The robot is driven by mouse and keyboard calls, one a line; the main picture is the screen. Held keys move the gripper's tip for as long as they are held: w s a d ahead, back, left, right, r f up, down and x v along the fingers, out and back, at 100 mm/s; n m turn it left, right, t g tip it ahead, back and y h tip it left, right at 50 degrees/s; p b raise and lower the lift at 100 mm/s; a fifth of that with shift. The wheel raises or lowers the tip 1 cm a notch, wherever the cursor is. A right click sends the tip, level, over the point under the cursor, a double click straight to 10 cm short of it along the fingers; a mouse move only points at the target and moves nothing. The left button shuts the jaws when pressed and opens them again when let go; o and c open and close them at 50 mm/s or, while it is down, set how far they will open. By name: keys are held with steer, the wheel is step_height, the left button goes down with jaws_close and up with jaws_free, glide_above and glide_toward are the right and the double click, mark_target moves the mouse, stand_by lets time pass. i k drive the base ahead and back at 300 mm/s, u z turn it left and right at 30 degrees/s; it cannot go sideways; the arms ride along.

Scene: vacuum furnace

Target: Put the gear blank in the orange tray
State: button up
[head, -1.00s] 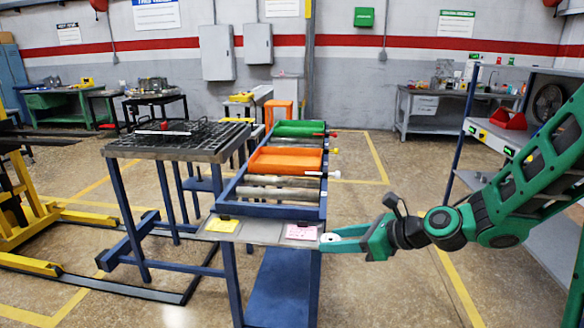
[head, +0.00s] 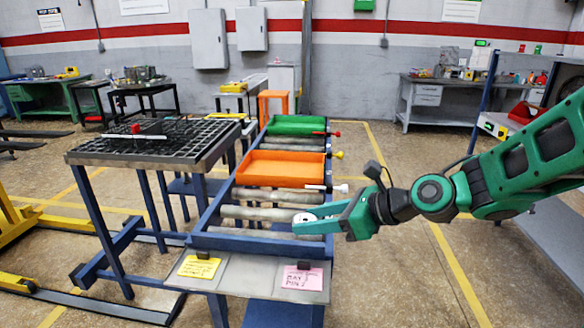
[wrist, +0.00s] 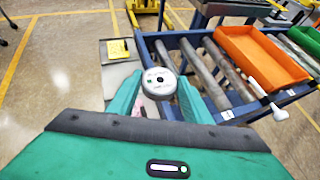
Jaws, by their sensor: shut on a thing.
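The gear blank (wrist: 159,82) is a pale round disc with a dark centre hole and a small green mark. My gripper (wrist: 158,92) is shut on it, one finger on each side, in the wrist view. In the head view my gripper (head: 306,222) holds the gear blank (head: 304,217) over the near rollers of the roller stand. The orange tray (head: 285,168) sits on the rollers farther back and looks empty. It also shows at the upper right of the wrist view (wrist: 262,58).
A green tray (head: 296,125) sits behind the orange one. Handles (head: 327,188) stick out on the stand's right side. A near shelf holds a yellow note (head: 199,267) and a pink note (head: 302,278). A black grid-topped table (head: 150,142) stands at left.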

mark_target(297, 173)
steer(key=i, duration=1.2)
steer(key=u, duration=0.1)
